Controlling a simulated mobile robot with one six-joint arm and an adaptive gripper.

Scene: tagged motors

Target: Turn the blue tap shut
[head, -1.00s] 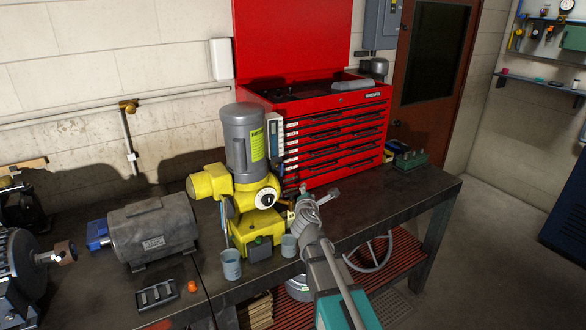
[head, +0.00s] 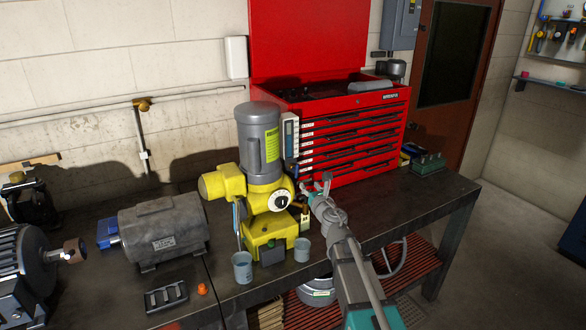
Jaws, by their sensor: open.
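I cannot make out a blue tap for certain in the head view. A pipe on the back wall carries a brass fitting (head: 142,104), with a branch running down from it; no blue handle shows there. My gripper (head: 317,186) is open and empty. It is above the bench, just right of the yellow machine (head: 265,225) with its grey motor top, and in front of the red tool chest (head: 355,135). My arm hides part of the bench's front edge.
A grey motor (head: 163,230) with a blue end box (head: 107,232) stands left on the bench (head: 425,205). Two grey-blue cups (head: 242,267) (head: 302,249), a dark tray (head: 166,297) and a small orange part (head: 202,289) are near the front edge. The bench's right part is mostly clear.

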